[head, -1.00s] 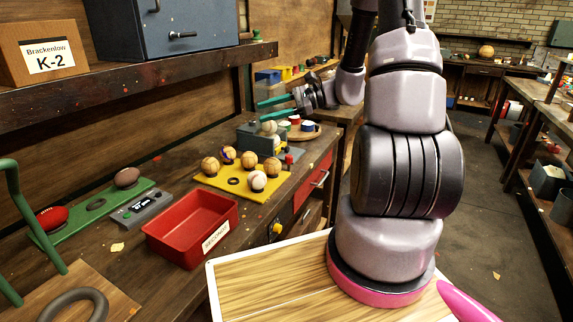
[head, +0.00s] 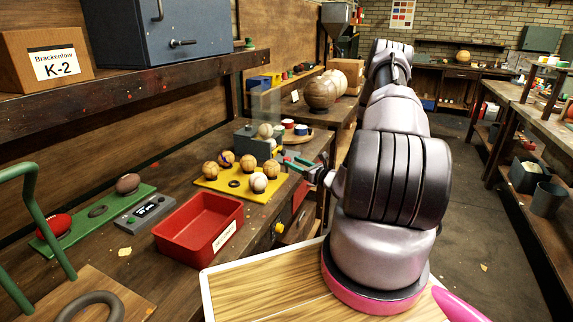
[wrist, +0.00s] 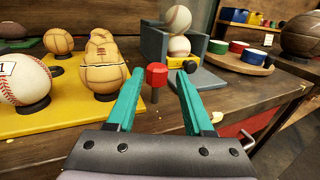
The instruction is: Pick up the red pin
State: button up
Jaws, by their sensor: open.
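The red pin (wrist: 156,75) has a faceted red head on a dark stem. In the wrist view it stands upright at the edge of the bench, beside the grey ball stand (wrist: 185,62). My gripper (wrist: 160,78) is open, its two teal fingers pointing toward the pin. The red head shows in the gap between the fingertips, nearer the left one. I cannot tell whether the pin is between the fingers or just beyond them. In the head view my gripper (head: 288,162) is low at the bench edge, and I cannot make out the pin there.
A yellow board (head: 237,187) with several balls lies left of my gripper. A red bin (head: 200,222) stands nearer on the bench. A round wooden tray (wrist: 232,64) holds coloured tins at the right.

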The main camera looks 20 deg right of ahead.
jog(key=x, duration=0.7)
jog(key=shift+w+a+f, duration=0.1)
jog(key=shift+a, duration=0.1)
grip_shut()
